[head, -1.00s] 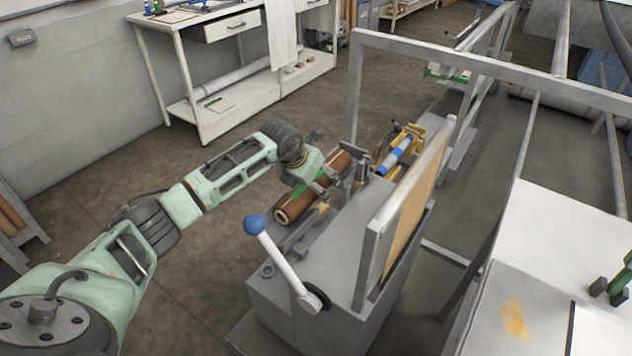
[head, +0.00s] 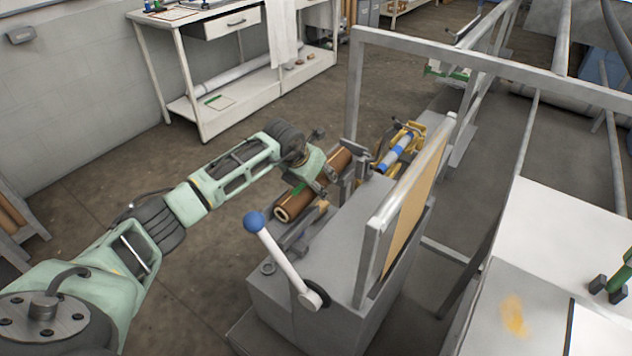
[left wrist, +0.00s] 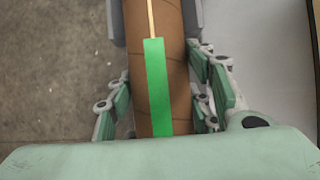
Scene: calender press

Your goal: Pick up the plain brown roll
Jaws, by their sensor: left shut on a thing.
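The plain brown roll (head: 290,205) lies lengthwise at the left side of the grey press, its hollow near end showing in the head view. It has a green strip along it. My left gripper (head: 318,184) is over the middle of the roll. In the left wrist view its fingers are on both sides of the roll (left wrist: 153,25), shut on it. The gripper hides part of the roll in the head view. My right gripper (head: 610,291) shows only partly at the right edge, with its two dark pads apart and nothing seen between them.
The grey press (head: 300,275) carries a lever with a blue knob (head: 254,222) close to the roll's near end. A yellow part with a blue-banded roller (head: 395,154) and an upright frame (head: 355,100) stand beyond. A white workbench (head: 190,85) is at the back left.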

